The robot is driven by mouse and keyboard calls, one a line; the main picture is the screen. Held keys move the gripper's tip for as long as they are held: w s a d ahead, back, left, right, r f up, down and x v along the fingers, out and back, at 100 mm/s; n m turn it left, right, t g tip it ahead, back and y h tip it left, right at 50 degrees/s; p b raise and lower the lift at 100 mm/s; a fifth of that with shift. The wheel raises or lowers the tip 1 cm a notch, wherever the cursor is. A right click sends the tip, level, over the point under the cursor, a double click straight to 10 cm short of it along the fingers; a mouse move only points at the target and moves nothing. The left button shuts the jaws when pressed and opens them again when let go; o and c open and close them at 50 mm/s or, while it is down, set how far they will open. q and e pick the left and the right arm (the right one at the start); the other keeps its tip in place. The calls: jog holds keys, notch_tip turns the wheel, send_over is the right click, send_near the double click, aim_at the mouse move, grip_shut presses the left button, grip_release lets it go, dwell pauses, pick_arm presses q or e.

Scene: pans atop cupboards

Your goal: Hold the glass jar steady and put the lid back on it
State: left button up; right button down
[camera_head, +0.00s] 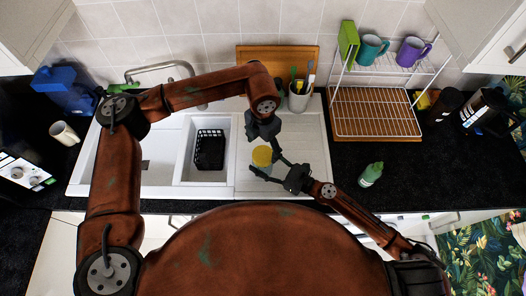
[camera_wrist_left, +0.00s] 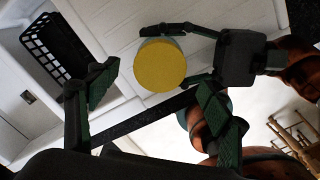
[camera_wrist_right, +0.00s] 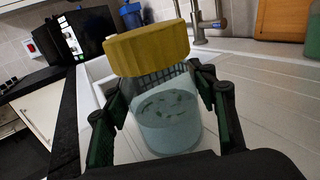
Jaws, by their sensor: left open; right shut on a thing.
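The glass jar (camera_wrist_right: 170,125) stands on the white drainboard and looks pale blue and see-through. The yellow lid (camera_head: 262,156) is at the jar's mouth; in the right wrist view the lid (camera_wrist_right: 147,48) appears above the glass, but I cannot tell whether it is fully seated. My right gripper (camera_head: 267,164) is shut on the jar, a finger on each side of the glass below the lid. My left gripper (camera_head: 263,128) is open and empty, pointing down above the lid. In the left wrist view the lid (camera_wrist_left: 160,66) shows between and beyond its spread fingers.
A black basket (camera_head: 209,150) sits in the small sink to the left. A utensil pot (camera_head: 300,95) and a wooden board (camera_head: 278,54) stand behind. A wire dish rack (camera_head: 375,112) with mugs and a green bottle (camera_head: 371,174) are to the right.

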pick_arm(q)
notch_tip(320, 180, up, 7)
jog(key=shift+r, duration=0.15)
pick_arm(e)
jog(key=c, duration=0.7)
grip_release()
jog(key=shift+c, duration=0.2)
jog(key=v, duration=1.2)
pick_arm(q)
jog(key=shift+d, duration=0.1)
pick_arm(e)
jog(key=shift+d, duration=0.1)
